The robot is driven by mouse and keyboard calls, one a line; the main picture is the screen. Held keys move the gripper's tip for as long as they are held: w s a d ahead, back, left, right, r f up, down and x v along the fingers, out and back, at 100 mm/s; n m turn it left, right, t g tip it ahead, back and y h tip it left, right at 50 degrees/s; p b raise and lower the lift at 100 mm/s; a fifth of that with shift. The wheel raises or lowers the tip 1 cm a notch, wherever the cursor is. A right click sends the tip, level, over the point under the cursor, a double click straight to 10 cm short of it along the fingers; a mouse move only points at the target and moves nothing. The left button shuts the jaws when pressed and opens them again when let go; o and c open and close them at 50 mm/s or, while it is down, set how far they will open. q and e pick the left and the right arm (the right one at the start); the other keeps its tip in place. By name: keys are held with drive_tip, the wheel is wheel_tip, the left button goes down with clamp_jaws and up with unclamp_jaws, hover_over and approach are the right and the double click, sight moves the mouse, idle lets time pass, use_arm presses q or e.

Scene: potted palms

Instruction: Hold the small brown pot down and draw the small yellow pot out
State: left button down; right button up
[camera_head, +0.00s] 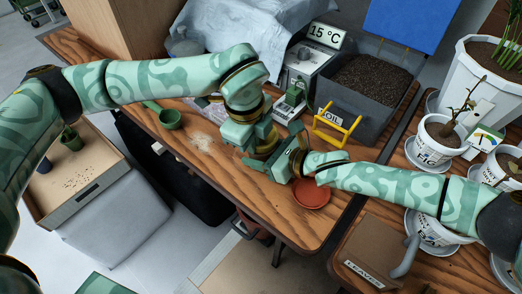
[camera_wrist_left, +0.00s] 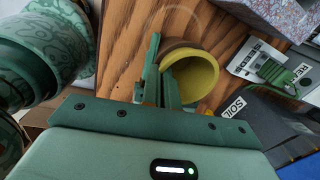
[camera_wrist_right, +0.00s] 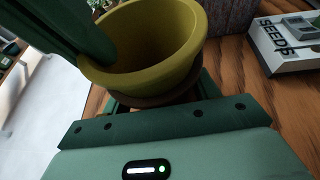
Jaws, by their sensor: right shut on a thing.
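The small yellow pot (camera_wrist_right: 172,72) sits nested in the small brown pot (camera_wrist_right: 158,99), whose rim shows just below it in the right wrist view. My right gripper (camera_head: 284,160) is shut on the brown pot, one finger on each side of it, low at the table. My left gripper (camera_wrist_left: 163,75) is at the yellow pot's rim, and the yellow pot's open mouth (camera_wrist_left: 197,78) shows beside its fingers. One left finger reaches over the rim in the right wrist view. Whether the left fingers press on the wall is unclear. In the head view the grippers mostly hide both pots.
A terracotta saucer (camera_head: 312,193) lies just in front of my right gripper. A yellow rack (camera_head: 337,128) and a grey soil bin (camera_head: 366,90) stand behind. A green scoop (camera_head: 169,119) lies at the left.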

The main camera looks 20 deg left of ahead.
use_arm(q)
drive_tip(key=shift+r, duration=0.1)
drive_tip(key=shift+r, duration=3.55)
use_arm(e)
drive_tip(key=o, duration=1)
drive_tip(key=shift+o, duration=0.2)
drive_tip(key=v, duration=1.1)
drive_tip(key=shift+d, duration=0.2)
drive_tip(key=shift+s+d+r, duration=0.1)
drive_tip(key=shift+d, duration=0.25)
